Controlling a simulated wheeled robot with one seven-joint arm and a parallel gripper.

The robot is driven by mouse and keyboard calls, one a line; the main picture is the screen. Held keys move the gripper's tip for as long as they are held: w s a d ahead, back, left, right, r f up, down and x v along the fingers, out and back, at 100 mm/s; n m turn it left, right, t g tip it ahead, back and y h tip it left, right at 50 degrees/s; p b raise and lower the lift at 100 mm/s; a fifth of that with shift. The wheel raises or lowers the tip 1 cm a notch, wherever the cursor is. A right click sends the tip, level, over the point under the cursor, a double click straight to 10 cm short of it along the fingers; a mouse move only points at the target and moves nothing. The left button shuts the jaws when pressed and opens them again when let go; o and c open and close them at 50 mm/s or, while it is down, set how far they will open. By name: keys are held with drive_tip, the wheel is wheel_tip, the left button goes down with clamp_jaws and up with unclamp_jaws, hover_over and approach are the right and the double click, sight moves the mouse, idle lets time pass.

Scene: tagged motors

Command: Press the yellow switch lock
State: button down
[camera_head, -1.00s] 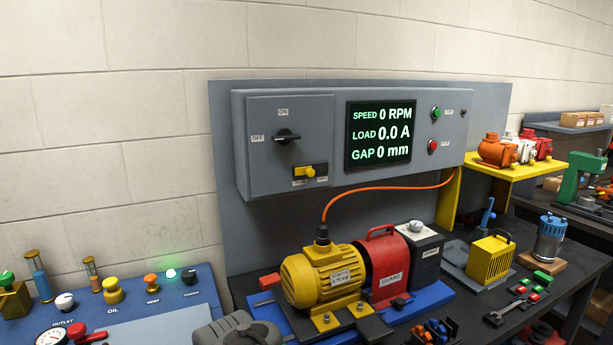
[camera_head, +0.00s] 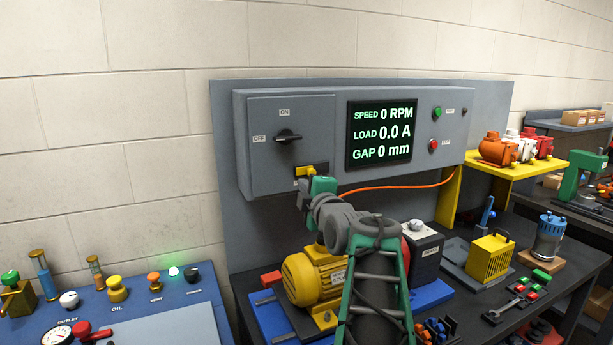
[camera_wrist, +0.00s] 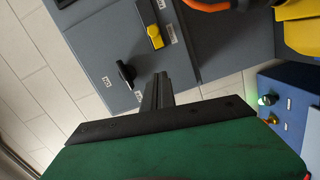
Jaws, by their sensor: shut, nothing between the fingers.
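The yellow switch lock (camera_head: 304,170) sits on a black plate at the lower right of the grey control box's door. It also shows near the top of the wrist view (camera_wrist: 155,36). My gripper (camera_wrist: 160,76) is shut and empty, its dark fingers together. In the wrist view its tips appear below the lock, with grey box surface showing between them. In the head view my green gripper body covers the area just below and right of the lock. Contact with the box cannot be told.
The black rotary switch (camera_head: 287,136) is above the lock on the same door. The display (camera_head: 380,133) is to the right. The orange cable (camera_head: 430,185) and yellow motor (camera_head: 303,280) are below. The blue panel (camera_head: 135,305) stands at lower left.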

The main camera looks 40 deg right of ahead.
drive_tip(key=p, duration=0.4)
approach(301, 171)
drive_tip(key=w+a+r, duration=0.1)
drive_tip(key=w+a, duration=0.1)
drive_tip(key=w, duration=0.3)
drive_tip(key=d, duration=0.1)
drive_tip(key=d+p, duration=0.1)
drive_tip(key=d, duration=0.1)
drive_tip(key=shift+s+d+f, duration=0.15)
drive_tip(key=shift+s+f, duration=0.1)
drive_tip(key=shift+f, duration=0.05)
drive_tip(key=shift+d+f, duration=0.2)
drive_tip(key=shift+d, duration=0.05)
